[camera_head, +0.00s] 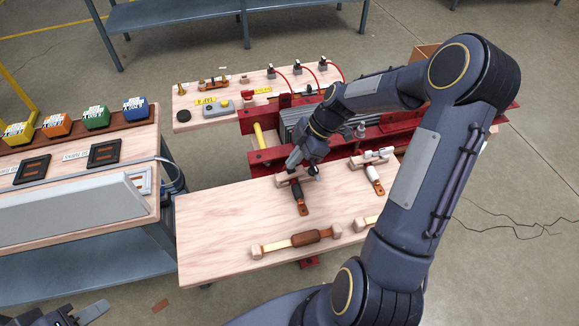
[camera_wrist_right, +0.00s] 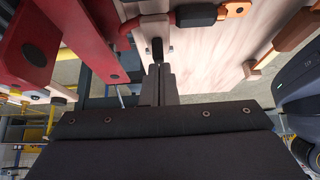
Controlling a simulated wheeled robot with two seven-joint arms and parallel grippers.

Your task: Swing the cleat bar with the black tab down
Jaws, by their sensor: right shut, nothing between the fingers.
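A cleat bar with a black grip and an orange-brown end (camera_head: 301,198) lies on the wooden board just in front of my right gripper. It also shows at the top of the right wrist view (camera_wrist_right: 197,15), with its orange end to the right. A second bar with a white grip (camera_head: 373,178) lies to its right. My right gripper (camera_head: 302,165) is shut and empty, close to the black-grip bar's rear mount. Its fingers (camera_wrist_right: 158,84) point toward a pale block (camera_wrist_right: 154,28); contact cannot be told. My left gripper (camera_head: 77,317) is partly cut off at the bottom left.
A bar with a brown grip (camera_head: 312,237) lies between pale blocks near the board's front. A red metal frame (camera_head: 265,157) stands behind the board (camera_head: 210,225). The board's left part is clear. A side bench (camera_head: 110,224) stands left, across a gap.

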